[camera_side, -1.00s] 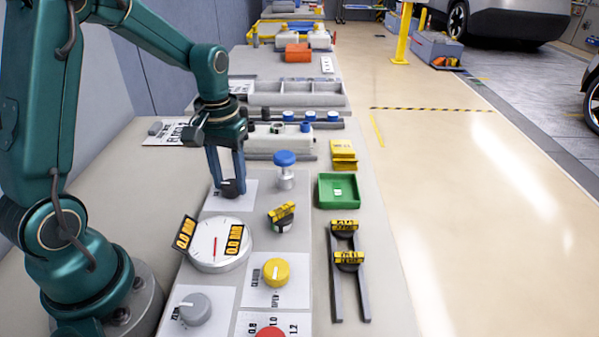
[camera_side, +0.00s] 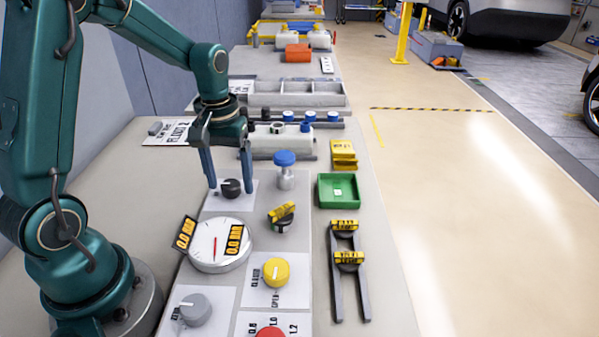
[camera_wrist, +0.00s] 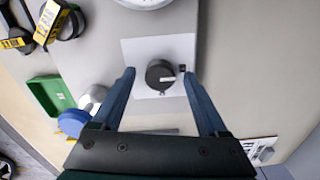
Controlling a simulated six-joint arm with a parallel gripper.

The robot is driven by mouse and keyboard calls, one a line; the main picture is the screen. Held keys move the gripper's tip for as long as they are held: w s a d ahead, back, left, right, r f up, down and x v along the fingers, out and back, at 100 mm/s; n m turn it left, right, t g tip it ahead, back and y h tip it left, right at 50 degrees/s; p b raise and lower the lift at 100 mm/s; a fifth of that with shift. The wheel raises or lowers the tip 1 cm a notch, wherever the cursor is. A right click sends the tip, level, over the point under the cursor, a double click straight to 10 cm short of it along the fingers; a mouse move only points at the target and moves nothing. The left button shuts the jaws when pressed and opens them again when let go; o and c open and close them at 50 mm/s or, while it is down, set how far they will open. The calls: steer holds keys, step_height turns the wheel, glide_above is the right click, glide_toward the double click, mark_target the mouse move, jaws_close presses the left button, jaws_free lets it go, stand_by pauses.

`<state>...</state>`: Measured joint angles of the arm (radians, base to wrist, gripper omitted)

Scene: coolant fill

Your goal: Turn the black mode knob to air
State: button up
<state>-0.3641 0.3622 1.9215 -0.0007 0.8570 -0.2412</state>
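The black mode knob (camera_side: 231,188) sits on a white plate (camera_side: 243,200) behind the round gauge, with a light pointer mark on its face. In the wrist view the knob (camera_wrist: 160,76) lies between the tips of my gripper's two blue fingers, its light mark pointing to the right. My gripper (camera_side: 230,187) is open, with its fingers down on either side of the knob. In the wrist view my gripper (camera_wrist: 158,73) shows a gap between each finger and the knob. The lettering on the plate is not readable.
The round gauge (camera_side: 208,243) stands in front of the knob. A yellow knob (camera_side: 275,271), a grey knob (camera_side: 194,309) and a red knob (camera_side: 270,332) are nearer the camera.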

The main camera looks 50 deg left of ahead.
mark_target(230, 184)
steer(key=shift+r, duration=2.6)
steer(key=shift+w+d+r, duration=0.1)
steer(key=shift+d+r, duration=0.05)
steer(key=shift+r, duration=0.05)
steer(key=s+d+r+m+t, duration=0.3)
steer(key=s+d+r, duration=0.1)
steer(key=d+r, duration=0.2)
steer(key=s+d+f+m+t, duration=0.1)
steer(key=s+d+m+t, duration=0.1)
steer(key=s, duration=0.4)
steer(key=shift+s+d+f+m+t, duration=0.35)
steer(key=shift+d+m, duration=0.35)
steer(key=shift+m, duration=0.2)
